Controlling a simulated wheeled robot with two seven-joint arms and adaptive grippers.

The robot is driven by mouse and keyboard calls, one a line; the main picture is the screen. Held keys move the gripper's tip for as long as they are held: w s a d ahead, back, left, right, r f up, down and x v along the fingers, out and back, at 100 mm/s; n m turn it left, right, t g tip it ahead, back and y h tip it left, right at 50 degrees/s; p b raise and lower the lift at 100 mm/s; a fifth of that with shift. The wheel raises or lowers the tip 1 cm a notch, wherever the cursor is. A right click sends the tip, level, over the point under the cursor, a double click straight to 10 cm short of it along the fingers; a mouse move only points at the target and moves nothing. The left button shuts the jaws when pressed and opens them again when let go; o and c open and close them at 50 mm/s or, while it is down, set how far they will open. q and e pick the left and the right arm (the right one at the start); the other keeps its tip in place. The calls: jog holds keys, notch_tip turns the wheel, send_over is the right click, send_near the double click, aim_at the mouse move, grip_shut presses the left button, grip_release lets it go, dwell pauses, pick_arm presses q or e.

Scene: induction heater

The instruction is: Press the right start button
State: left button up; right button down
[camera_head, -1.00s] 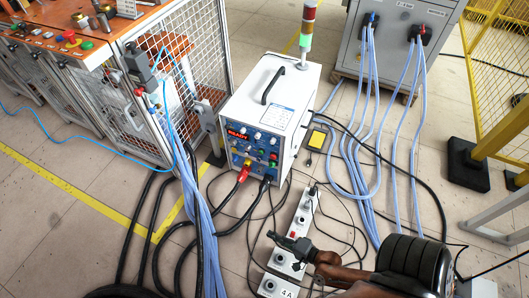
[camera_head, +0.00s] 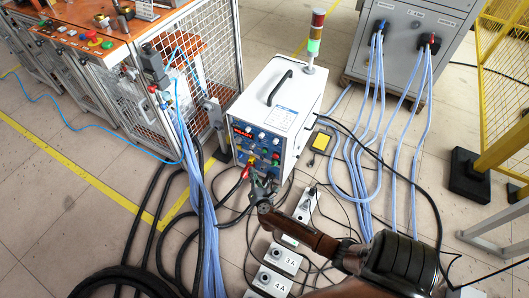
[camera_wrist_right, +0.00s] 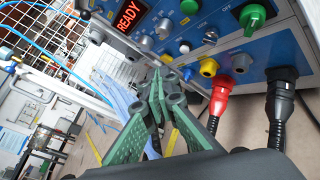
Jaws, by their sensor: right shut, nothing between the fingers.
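The white induction heater (camera_head: 283,95) stands on the floor in the middle of the head view. A green button (camera_head: 107,45) and a red mushroom button (camera_head: 93,40) sit on the orange bench at the upper left. I cannot tell which button is the right start button. My right gripper (camera_head: 262,188) is shut and empty, in front of the heater's lower front. Its fingers (camera_wrist_right: 160,90) hide part of the panel's left.
A red plug (camera_wrist_right: 222,97) and a black plug (camera_wrist_right: 280,95) stick out below the panel. Power strips (camera_head: 277,270) and loose cables lie on the floor near my right arm. A grey cabinet (camera_head: 405,60) stands behind, and a wire-mesh cage (camera_head: 205,75) stands left of the heater.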

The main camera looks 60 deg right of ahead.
aim_at(264, 151)
pick_arm(q)
jog(key=shift+w+d+f+t+b, duration=0.2)
jog(key=shift+w+f+b, duration=0.1)
jog(key=shift+f, duration=0.15)
jog(key=shift+w+d+f+t+b, duration=0.2)
jog(key=shift+w+f+b, duration=0.1)
jog(key=shift+f, duration=0.15)
pick_arm(e)
jog(key=d, duration=0.8)
jog(key=shift+w+d, duration=0.35)
pick_arm(q)
jog(key=shift+r, duration=0.1)
dwell(0.3)
pick_arm(e)
jog(key=shift+d, duration=0.45)
